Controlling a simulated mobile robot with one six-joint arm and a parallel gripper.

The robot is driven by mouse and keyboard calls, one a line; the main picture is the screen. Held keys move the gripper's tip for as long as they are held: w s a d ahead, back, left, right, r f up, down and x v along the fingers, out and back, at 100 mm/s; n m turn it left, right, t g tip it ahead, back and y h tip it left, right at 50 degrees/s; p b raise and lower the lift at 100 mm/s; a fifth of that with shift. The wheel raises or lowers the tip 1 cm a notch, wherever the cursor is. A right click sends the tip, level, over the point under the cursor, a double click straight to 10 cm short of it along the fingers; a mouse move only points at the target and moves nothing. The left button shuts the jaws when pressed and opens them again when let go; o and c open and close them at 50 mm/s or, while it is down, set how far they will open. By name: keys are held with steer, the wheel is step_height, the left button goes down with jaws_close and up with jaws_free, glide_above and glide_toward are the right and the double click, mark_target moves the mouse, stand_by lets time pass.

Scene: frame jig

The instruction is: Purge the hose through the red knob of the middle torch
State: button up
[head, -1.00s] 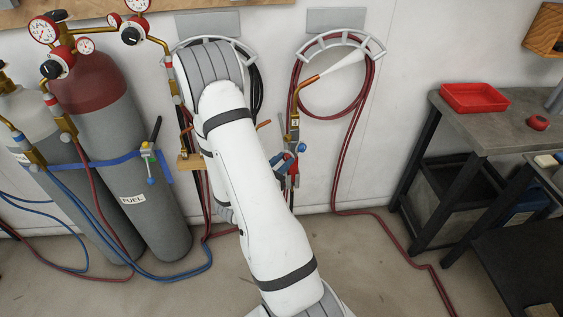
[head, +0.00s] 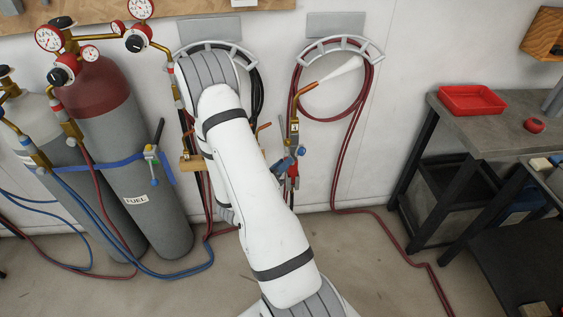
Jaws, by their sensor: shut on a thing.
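A brass torch (head: 293,125) hangs upright at the right wall hook. Its copper tip (head: 304,89) points up and right, and a pale white cone (head: 342,70) extends from it. Red (head: 293,169) and blue (head: 283,165) parts show at its lower end, partly beside my arm. Another copper tip (head: 264,127) shows just right of my arm; the body of that torch is hidden. A further copper tip (head: 187,132) shows left of my arm.
Grey gas cylinders stand at left, one with a red top (head: 95,85) and a FUEL label. Red and blue hoses (head: 180,272) lie on the floor. A bench (head: 500,137) with a red tray (head: 472,99) stands at right.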

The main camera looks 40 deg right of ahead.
steer(key=shift+n+p, duration=0.55)
steer(key=shift+n, duration=0.85)
steer(key=o, duration=1)
steer(key=shift+b+v, duration=0.75)
steer(key=shift+v, duration=3.15)
steer(key=shift+w, duration=0.1)
